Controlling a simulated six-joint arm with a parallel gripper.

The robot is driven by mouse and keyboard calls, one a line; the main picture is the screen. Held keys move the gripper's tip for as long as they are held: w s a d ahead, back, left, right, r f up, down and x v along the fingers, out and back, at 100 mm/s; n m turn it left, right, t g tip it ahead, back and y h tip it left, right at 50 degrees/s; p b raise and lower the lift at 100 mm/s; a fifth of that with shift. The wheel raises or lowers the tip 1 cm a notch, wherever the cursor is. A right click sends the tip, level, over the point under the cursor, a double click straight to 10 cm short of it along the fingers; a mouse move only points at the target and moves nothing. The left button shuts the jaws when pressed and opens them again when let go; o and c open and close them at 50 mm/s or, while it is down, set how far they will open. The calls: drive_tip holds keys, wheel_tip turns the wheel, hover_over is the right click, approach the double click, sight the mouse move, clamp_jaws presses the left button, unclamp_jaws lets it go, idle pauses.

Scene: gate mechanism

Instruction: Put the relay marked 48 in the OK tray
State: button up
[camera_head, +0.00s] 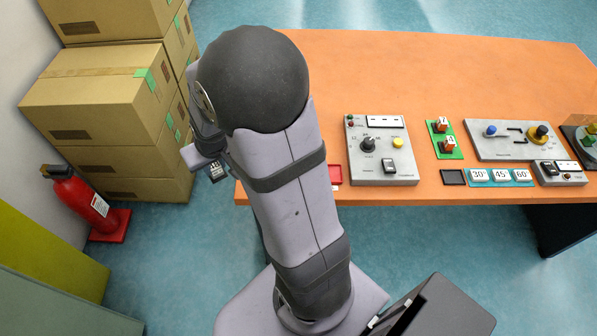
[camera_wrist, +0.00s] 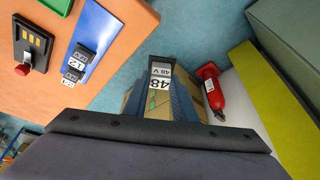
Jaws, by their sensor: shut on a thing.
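The relay marked 48 (camera_wrist: 159,80) is held in my gripper (camera_wrist: 161,98), with its white label facing the wrist camera. The jaws are shut on it, and it hangs clear of the table, beyond the table's edge. In the head view my arm hides most of the gripper; a small grey piece, likely the relay (camera_head: 217,172), shows left of the arm. No tray with a readable OK mark shows. A red tray (camera_head: 335,174) is partly hidden by my arm, and a green tray or board (camera_head: 457,154) holds two red-and-white pieces.
In the wrist view a blue strip (camera_wrist: 92,28) bears two relays marked 12 (camera_wrist: 82,56), beside a panel with a red button (camera_wrist: 24,69). Control panels (camera_head: 404,172) stand on the orange table (camera_head: 400,80). Cardboard boxes (camera_head: 100,90) and a fire extinguisher (camera_head: 80,205) are left.

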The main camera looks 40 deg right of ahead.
drive_tip(key=shift+s+a+r+p, duration=0.1)
drive_tip(key=shift+a+r+p, duration=0.1)
drive_tip(key=shift+r+p, duration=0.2)
drive_tip(key=shift+s+d+r, duration=0.1)
drive_tip(key=shift+d+r, duration=0.05)
drive_tip(key=shift+d, duration=0.1)
drive_tip(key=s+d+r+m+g+h+p, duration=0.1)
drive_tip(key=s+d+m+p, duration=0.35)
drive_tip(key=d, duration=0.45)
drive_tip(key=s+d+r+m+h+p, duration=0.1)
drive_tip(key=s+d+m+p, duration=0.2)
drive_tip(key=s+d+p, duration=0.45)
drive_tip(key=shift+n, duration=0.25)
drive_tip(key=shift+s+f+b+x, duration=0.15)
drive_tip(key=shift+s+b+x, duration=0.3)
drive_tip(key=shift+x, duration=1.2)
drive_tip(key=shift+s+f+b+x, duration=0.15)
drive_tip(key=shift+b+x, duration=0.5)
drive_tip(key=shift+x, duration=1.05)
drive_tip(key=shift+s+f+b+x, duration=0.1)
drive_tip(key=shift+s+b+x, duration=0.4)
drive_tip(key=shift+x, duration=1.15)
drive_tip(key=shift+w+a+f, duration=0.1)
drive_tip(key=shift+a, duration=0.1)
drive_tip(key=o, duration=1)
drive_tip(key=shift+o, duration=0.2)
